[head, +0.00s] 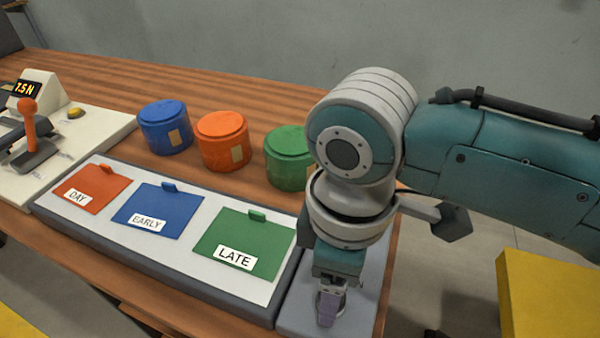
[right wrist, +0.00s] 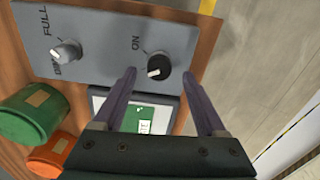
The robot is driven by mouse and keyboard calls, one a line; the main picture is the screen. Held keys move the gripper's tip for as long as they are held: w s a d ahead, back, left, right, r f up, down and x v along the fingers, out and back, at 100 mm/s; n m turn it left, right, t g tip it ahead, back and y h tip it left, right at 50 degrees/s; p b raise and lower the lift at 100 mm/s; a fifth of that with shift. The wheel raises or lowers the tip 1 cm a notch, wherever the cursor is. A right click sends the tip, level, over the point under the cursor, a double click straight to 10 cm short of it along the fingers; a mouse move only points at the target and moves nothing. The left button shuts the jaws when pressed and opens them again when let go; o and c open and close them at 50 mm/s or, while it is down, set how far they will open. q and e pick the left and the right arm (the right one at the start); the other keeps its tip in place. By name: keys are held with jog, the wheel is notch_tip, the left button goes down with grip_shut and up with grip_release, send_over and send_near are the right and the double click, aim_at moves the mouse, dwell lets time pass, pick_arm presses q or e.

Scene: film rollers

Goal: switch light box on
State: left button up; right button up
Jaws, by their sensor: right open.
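The light box (head: 190,253) lies on the table with a pale top; I cannot tell whether it is lit. Beside its right end is a grey control panel (right wrist: 100,30). In the right wrist view, a dark-faced knob (right wrist: 159,67) with a white mark sits by the word ON. A paler knob (right wrist: 66,52) sits by FULL. My right gripper (head: 328,312) points down over the panel and hides its knobs in the head view. In the right wrist view its open fingers (right wrist: 159,76) stand to either side of the ON knob, apparently without gripping it.
Red DAY (head: 92,183), blue EARLY (head: 160,205) and green LATE (head: 238,238) cards lie on the light box. Blue (head: 164,130), orange (head: 224,143) and green (head: 287,160) canisters stand behind it. A white lever device (head: 95,125) is at left. The table ends just right of the panel.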

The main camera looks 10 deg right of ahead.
jog(key=shift+f, duration=1.25)
grip_shut()
